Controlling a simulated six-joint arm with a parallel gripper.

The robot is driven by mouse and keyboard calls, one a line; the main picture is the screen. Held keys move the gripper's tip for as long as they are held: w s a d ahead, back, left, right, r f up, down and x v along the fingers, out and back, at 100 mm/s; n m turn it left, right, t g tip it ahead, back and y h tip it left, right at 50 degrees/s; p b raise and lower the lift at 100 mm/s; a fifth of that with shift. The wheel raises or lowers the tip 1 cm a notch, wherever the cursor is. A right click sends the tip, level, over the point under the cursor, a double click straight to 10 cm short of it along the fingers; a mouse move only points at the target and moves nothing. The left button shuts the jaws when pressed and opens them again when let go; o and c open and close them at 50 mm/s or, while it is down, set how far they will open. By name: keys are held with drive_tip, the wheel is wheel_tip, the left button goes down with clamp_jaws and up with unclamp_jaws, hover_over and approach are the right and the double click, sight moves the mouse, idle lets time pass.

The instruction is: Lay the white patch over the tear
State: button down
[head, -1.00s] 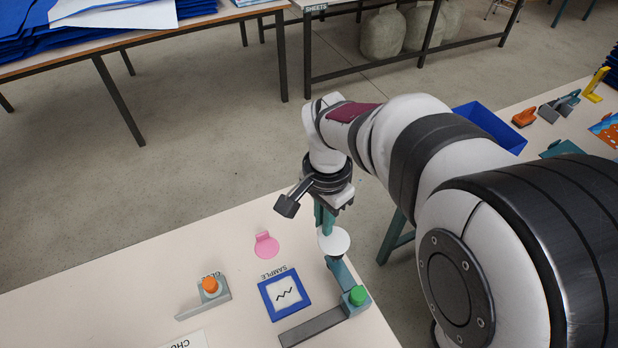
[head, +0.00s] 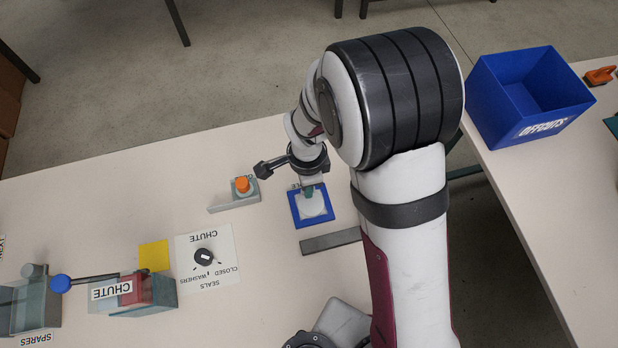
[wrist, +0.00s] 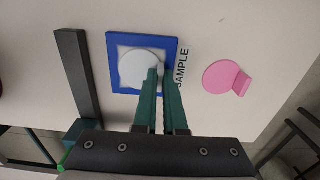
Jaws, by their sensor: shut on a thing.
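The round white patch (head: 313,206) is over the white middle of the blue-framed sample (head: 296,209). In the wrist view the patch (wrist: 136,68) covers most of the pale square inside the blue frame (wrist: 112,50). My gripper (wrist: 158,75) is shut on the patch's edge on the side towards the SAMPLE label. In the head view my gripper (head: 309,192) points down at the sample. The tear is hidden beneath the patch and fingers. I cannot tell whether the patch touches the sheet.
A pink round piece with a tab (wrist: 220,77) lies beyond the SAMPLE label. A dark grey bar (head: 330,240) lies beside the sample. An orange-knobbed block (head: 242,187) stands to its left. The blue OFFCUTS bin (head: 500,115) stands at the upper right.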

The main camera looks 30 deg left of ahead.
drive_tip(key=c, duration=1.4)
unclamp_jaws()
drive_tip(key=shift+f, duration=0.1)
drive_tip(key=o, duration=0.4)
wheel_tip(320, 180, up, 12)
drive_tip(key=s+d+r+n+y, duration=0.15)
drive_tip(key=d+r, duration=0.25)
drive_tip(key=d, duration=0.5)
drive_tip(key=s+d+r+h, duration=0.1)
drive_tip(key=s+d+r, duration=0.25)
drive_tip(key=d, duration=0.65)
drive_tip(key=s+d+n+y, duration=0.1)
drive_tip(key=s+d+n, duration=0.1)
drive_tip(key=s+d, duration=0.2)
drive_tip(key=shift+s+r, duration=0.2)
drive_tip(key=shift+s, duration=0.75)
